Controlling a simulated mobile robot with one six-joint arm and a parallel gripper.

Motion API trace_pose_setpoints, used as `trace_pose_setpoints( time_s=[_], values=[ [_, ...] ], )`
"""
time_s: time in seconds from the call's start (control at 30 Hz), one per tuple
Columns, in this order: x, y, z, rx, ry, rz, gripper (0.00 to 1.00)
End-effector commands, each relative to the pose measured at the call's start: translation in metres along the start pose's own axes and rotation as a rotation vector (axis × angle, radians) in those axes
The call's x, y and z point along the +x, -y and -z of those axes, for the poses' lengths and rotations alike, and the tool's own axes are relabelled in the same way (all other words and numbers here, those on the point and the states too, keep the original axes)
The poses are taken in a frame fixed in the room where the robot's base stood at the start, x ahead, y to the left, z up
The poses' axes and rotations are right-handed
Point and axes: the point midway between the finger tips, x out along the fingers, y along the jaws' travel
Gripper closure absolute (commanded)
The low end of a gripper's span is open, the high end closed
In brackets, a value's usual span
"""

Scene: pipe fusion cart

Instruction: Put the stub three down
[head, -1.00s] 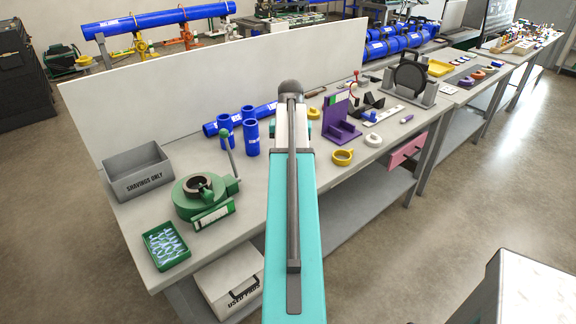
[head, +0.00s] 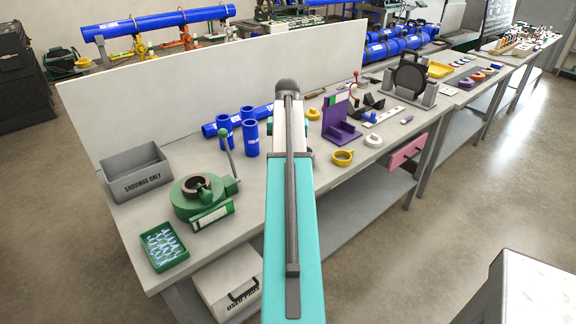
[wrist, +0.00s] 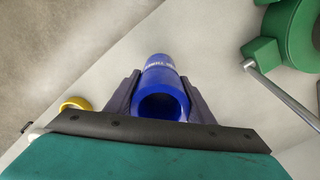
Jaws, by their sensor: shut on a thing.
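In the wrist view my gripper (wrist: 162,98) is shut on a blue stub (wrist: 160,84), with one dark finger on each side. The stub's open end faces the camera and its far end points to the grey bench top. White lettering on it is too small to read surely. I cannot tell whether it touches the bench. In the head view my teal arm hides the gripper and the held stub. Two other blue stubs (head: 251,139) stand upright on the bench (head: 262,190), left of my arm, before a lying blue pipe (head: 210,129).
A green clamp device (head: 198,195) with an upright lever, a grey shavings bin (head: 137,180) and a green tray (head: 164,247) are at left. A purple stand (head: 342,128), a yellow ring (head: 343,157) and a white ring (head: 373,141) are at right. A white panel (head: 220,85) backs the bench.

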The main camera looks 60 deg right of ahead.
Motion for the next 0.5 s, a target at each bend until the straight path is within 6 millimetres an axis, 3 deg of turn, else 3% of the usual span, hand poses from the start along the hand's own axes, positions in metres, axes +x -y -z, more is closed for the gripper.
trace_pose_setpoints(
  time_s=[0.03,0.2,0.5],
  values=[
    [0.01,0.0,-0.001,0.0,0.0,0.0,0.92],
    [0.023,0.0,-0.001,0.0,-0.001,0.0,0.92],
    [0.026,0.0,-0.001,0.0,-0.001,0.0,0.92]
  ],
)
